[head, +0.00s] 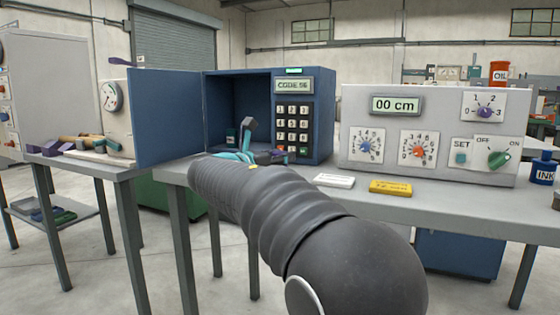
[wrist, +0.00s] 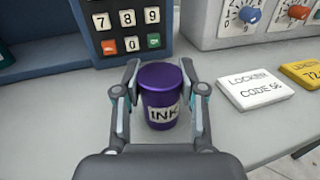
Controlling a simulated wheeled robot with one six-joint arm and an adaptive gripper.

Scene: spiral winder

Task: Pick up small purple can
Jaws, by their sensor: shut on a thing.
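The small purple can (wrist: 160,97) has a white label reading INK and stands upright between the fingers of my gripper (wrist: 165,92) in the wrist view. The gripper is shut on the can from both sides. The can appears to be on or just above the grey table top; I cannot tell which.
The open blue locker (head: 322,115) with a keypad stands behind my gripper. A white card (head: 334,180) and a yellow card (head: 391,187) lie to the right, before the grey control box (head: 440,135). A blue ink can (head: 543,169) stands at the far right.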

